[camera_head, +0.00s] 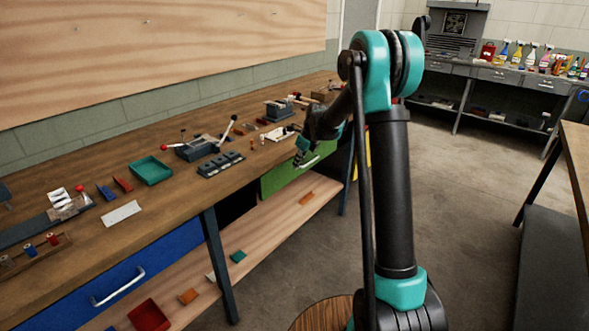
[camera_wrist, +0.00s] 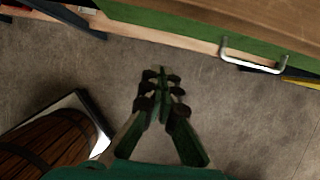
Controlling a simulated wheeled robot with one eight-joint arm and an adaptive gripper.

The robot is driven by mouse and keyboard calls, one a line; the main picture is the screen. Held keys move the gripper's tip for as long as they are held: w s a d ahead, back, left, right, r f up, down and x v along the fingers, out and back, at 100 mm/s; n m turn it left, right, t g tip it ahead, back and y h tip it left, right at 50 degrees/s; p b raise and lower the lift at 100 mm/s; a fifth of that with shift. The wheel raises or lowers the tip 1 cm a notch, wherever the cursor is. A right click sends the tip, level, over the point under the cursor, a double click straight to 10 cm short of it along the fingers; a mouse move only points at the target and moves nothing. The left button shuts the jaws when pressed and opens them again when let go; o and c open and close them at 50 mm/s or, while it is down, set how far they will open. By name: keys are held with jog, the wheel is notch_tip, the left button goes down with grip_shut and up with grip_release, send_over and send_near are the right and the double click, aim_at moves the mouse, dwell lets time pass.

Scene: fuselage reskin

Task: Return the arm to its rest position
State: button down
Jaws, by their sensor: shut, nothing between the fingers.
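My arm (camera_head: 392,190) rises from the lower right of the head view, bends at the top and reaches back down toward the workbench. My gripper (camera_head: 299,158) hangs in front of the green drawer (camera_head: 272,181), near the bench's front edge. In the wrist view my gripper (camera_wrist: 160,75) has its fingertips together with nothing between them. It is over the bare floor (camera_wrist: 225,120), apart from the drawer handle (camera_wrist: 254,56).
The wooden workbench (camera_head: 75,180) on the left holds a green tray (camera_head: 150,170), a grey clamp fixture (camera_head: 197,148) and small parts. A blue drawer (camera_head: 120,285) and lower shelf (camera_head: 262,233) sit beneath. Another bench (camera_head: 575,150) stands right. Concrete floor between is clear.

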jog(key=s+d+n+h, duration=0.1)
jog(key=s+d+n, duration=0.4)
jog(key=s, duration=0.8)
jog(key=s+d+f+n+t+h, duration=0.1)
jog(key=s+d+n, duration=0.4)
jog(key=s+n, duration=0.7)
jog(key=s+d+f+n+h, duration=0.1)
jog(key=s+d+n, duration=0.4)
jog(key=s+n, duration=0.4)
jog(key=s, duration=0.6)
jog(key=shift+s+d+f, duration=0.2)
jog(key=shift+s+d, duration=0.1)
